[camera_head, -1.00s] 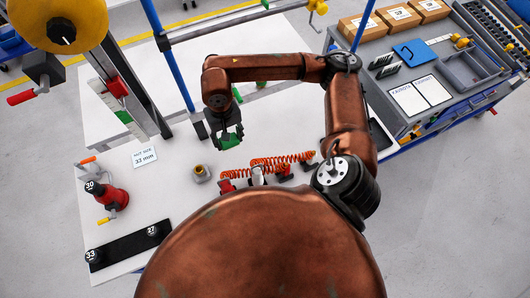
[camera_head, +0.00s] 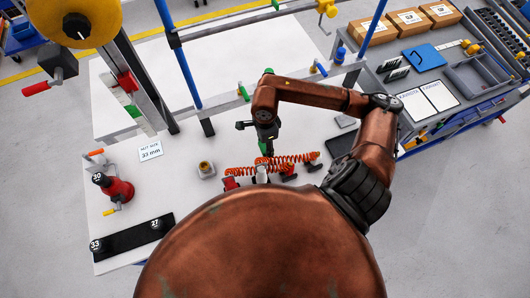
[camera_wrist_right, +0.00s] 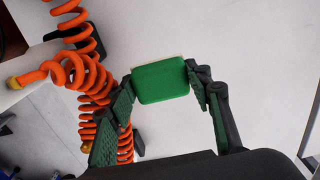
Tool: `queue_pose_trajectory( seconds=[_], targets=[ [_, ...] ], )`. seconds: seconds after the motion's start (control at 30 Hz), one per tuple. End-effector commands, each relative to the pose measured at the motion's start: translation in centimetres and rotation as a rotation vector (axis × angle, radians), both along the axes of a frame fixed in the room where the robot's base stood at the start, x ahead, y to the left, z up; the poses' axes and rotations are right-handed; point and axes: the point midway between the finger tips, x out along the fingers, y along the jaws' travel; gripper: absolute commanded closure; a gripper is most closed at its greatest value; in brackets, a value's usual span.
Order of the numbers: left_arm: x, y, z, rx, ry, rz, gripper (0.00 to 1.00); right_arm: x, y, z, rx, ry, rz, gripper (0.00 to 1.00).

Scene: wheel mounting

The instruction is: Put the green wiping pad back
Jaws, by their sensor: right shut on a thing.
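The green wiping pad (camera_wrist_right: 161,80) is held between the two fingers of my right gripper (camera_wrist_right: 165,92), which is shut on it. A thin pale edge shows along the pad's far side. In the head view my right gripper (camera_head: 265,143) points down over the white table (camera_head: 190,140), just behind the orange coiled hoses; the pad is hard to tell from the green fingers there. I cannot tell the exact height of the pad above the table. My left gripper is not in view.
Orange coiled hoses (camera_head: 290,160) lie close to the gripper; one coil (camera_wrist_right: 90,75) shows left of it. A brass-topped part (camera_head: 205,169), a red tool (camera_head: 117,189) and a black socket strip (camera_head: 130,236) stand left. A dark tray (camera_head: 341,144) lies right. Blue posts (camera_head: 178,55) rise behind.

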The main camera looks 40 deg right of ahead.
Motion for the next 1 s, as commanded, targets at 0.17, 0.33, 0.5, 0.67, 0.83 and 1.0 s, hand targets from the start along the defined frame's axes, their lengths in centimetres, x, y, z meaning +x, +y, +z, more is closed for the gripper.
queue_pose_trajectory(
  seconds=[0.17, 0.33, 0.5, 0.67, 0.83, 1.0],
  targets=[
    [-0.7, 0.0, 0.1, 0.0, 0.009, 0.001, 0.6, 0.0, 0.1, -2.0, 0.001, 0.0, 0.001, 0.73],
    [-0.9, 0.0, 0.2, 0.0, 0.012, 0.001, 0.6, -0.1, 0.0, -3.5, 0.001, 0.002, 0.003, 0.73],
    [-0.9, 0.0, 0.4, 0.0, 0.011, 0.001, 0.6, -0.1, 0.1, -5.7, 0.001, 0.002, 0.004, 0.73],
    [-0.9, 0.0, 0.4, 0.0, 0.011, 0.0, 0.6, 0.0, 0.0, -5.9, 0.0, -0.001, 0.005, 0.73],
    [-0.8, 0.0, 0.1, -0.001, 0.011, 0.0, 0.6, 0.0, 0.0, -6.1, -0.001, -0.001, 0.005, 0.73],
    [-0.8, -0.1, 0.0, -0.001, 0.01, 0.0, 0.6, 0.0, 0.0, -6.2, 0.0, -0.001, 0.005, 0.48]
  ],
)
